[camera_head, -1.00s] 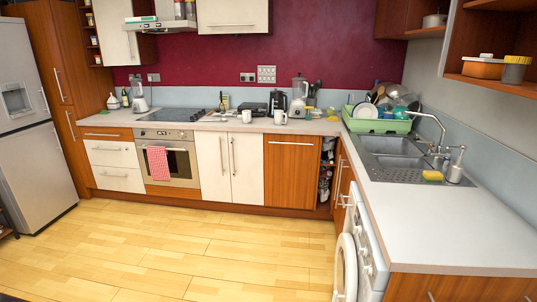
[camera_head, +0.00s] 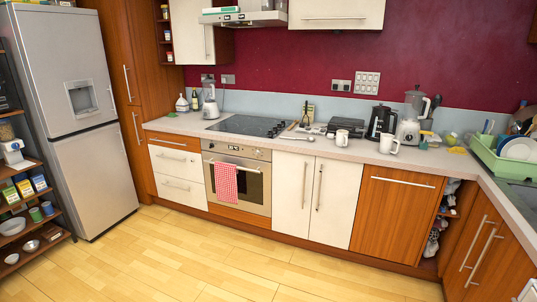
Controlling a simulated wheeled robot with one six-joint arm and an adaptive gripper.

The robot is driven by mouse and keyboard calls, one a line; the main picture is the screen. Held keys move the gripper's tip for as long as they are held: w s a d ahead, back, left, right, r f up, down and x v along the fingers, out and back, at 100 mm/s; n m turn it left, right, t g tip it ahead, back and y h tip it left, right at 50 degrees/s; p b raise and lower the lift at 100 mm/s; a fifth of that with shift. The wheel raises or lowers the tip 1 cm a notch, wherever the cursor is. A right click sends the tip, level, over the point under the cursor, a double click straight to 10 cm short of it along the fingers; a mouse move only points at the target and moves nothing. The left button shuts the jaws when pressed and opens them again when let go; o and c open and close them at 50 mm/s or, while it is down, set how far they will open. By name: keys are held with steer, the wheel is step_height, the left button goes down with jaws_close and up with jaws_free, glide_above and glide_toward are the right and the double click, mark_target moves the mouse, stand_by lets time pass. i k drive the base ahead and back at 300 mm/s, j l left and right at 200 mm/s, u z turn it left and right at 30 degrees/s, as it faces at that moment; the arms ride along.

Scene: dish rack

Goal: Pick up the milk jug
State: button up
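My gripper is not in view. No thing is clearly recognisable as a milk jug at this size. Two small white vessels stand on the worktop: a white mug-like vessel (camera_head: 342,138) near the middle and a white handled vessel (camera_head: 389,144) to its right, in front of the black kettle (camera_head: 381,121). I cannot tell whether either is the milk jug. A small white jug-like container (camera_head: 182,104) stands at the far left end of the worktop.
A worktop (camera_head: 300,148) runs along the back wall above the oven (camera_head: 240,180). A blender (camera_head: 210,102) and a green dish rack (camera_head: 500,160) stand on it. A fridge (camera_head: 85,150) and shelves (camera_head: 22,225) are at left. The wooden floor (camera_head: 200,260) is clear.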

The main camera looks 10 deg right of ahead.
mark_target(387, 140)
steer(key=i+j+z, duration=0.15)
steer(key=i, duration=0.4)
steer(key=i+j+z, duration=0.1)
steer(key=i, duration=0.5)
steer(key=i+j+z, duration=0.15)
steer(key=i, duration=0.4)
steer(key=i+j+z, duration=0.15)
steer(key=i+z, duration=0.25)
steer(key=i+j+z, duration=0.6)
steer(key=z, duration=0.15)
steer(key=i+j+z, duration=0.55)
steer(key=i+j, duration=0.2)
